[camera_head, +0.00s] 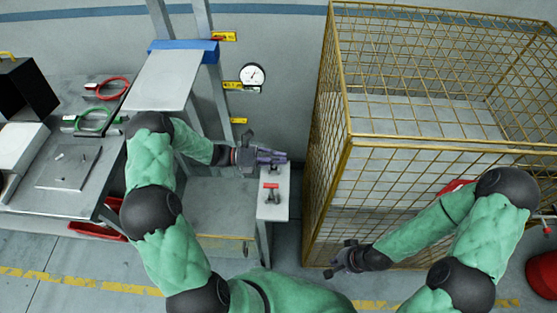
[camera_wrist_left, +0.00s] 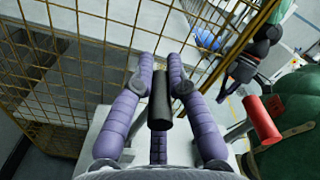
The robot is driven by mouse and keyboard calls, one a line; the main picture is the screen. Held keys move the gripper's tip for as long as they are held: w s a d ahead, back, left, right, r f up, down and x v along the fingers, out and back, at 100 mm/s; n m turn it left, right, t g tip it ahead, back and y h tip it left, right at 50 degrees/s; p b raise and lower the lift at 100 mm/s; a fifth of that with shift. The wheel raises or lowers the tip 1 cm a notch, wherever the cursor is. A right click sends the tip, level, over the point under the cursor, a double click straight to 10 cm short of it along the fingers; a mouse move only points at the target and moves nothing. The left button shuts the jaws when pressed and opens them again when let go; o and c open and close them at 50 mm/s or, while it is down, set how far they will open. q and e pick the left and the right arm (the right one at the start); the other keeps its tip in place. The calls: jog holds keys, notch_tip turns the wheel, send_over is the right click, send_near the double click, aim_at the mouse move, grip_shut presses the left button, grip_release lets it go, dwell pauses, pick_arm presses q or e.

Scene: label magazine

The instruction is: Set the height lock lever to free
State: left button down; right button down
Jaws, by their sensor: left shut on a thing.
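My left gripper (camera_head: 272,156) is over the top of a narrow grey post (camera_head: 276,205) in the head view. In the left wrist view its purple fingers (camera_wrist_left: 160,75) are shut on a black cylindrical handle (camera_wrist_left: 160,102), which stands between them. A red-handled lever (camera_head: 271,186) is on the same post, nearer to me, and its red grip (camera_wrist_left: 262,120) shows at the right of the left wrist view, apart from the fingers. I see no readable lever label. My right gripper (camera_head: 343,258) hangs low in front of the cage, empty, its fingers apart.
A yellow mesh cage (camera_head: 345,150) stands close right of the post. A workbench (camera_head: 30,190) with tools is at left.

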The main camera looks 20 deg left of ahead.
pick_arm(q)
jog(key=shift+w+a+r, duration=0.15)
jog(key=shift+w+a, duration=0.05)
jog(key=shift+w, duration=0.45)
jog(key=c, duration=1.2)
grip_release()
jog(key=v, duration=1.2)
